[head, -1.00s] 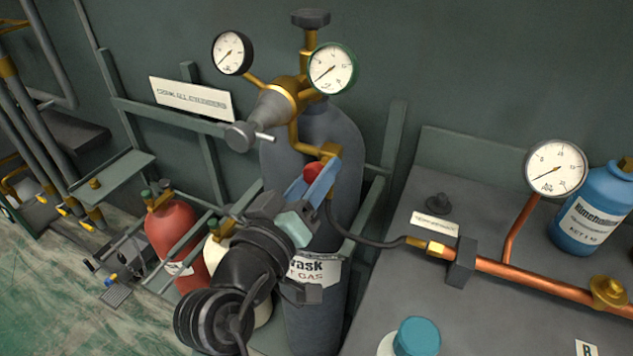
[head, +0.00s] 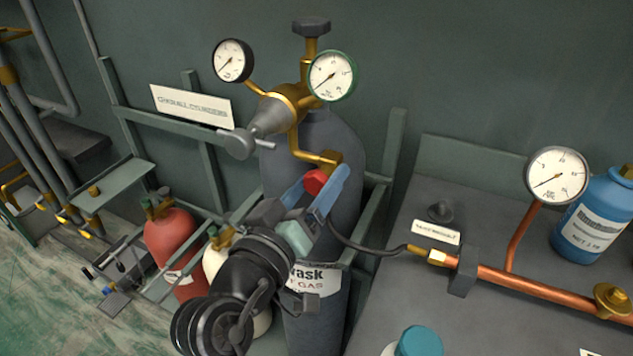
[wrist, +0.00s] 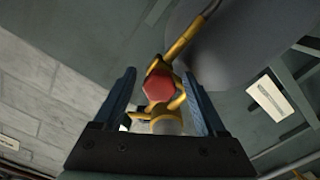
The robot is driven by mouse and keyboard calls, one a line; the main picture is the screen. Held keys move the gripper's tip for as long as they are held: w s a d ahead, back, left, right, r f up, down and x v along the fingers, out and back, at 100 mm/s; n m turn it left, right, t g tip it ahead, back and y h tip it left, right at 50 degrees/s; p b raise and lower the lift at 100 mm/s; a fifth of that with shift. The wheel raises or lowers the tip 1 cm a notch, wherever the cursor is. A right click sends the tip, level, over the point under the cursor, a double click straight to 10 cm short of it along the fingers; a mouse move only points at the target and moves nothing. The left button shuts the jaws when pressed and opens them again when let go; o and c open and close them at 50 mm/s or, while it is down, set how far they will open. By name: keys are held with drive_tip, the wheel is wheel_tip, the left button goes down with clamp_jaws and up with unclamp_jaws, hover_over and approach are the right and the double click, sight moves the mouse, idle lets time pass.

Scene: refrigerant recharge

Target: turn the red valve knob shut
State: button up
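The red valve knob (head: 315,182) is on the brass fitting below the regulator, in front of the grey cylinder (head: 335,140). It also shows in the wrist view as a red faceted knob (wrist: 158,86) on a brass stem. My gripper (head: 322,180) is at the knob, its two blue fingers on either side of it. In the wrist view my gripper (wrist: 159,74) is open, with a gap between the knob and each finger.
Two gauges (head: 332,75) and the grey regulator (head: 270,117) stand above my gripper. A black hose (head: 365,246) runs right to a copper pipe (head: 530,287) over the bench. A red cylinder (head: 170,240) and a cream one stand at the left. Rack rails flank the grey cylinder.

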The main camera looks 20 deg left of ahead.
drive_tip(key=shift+s, duration=0.1)
drive_tip(key=s, duration=1.2)
drive_tip(key=shift+s+a+b, duration=0.25)
drive_tip(key=shift+s+b, duration=0.15)
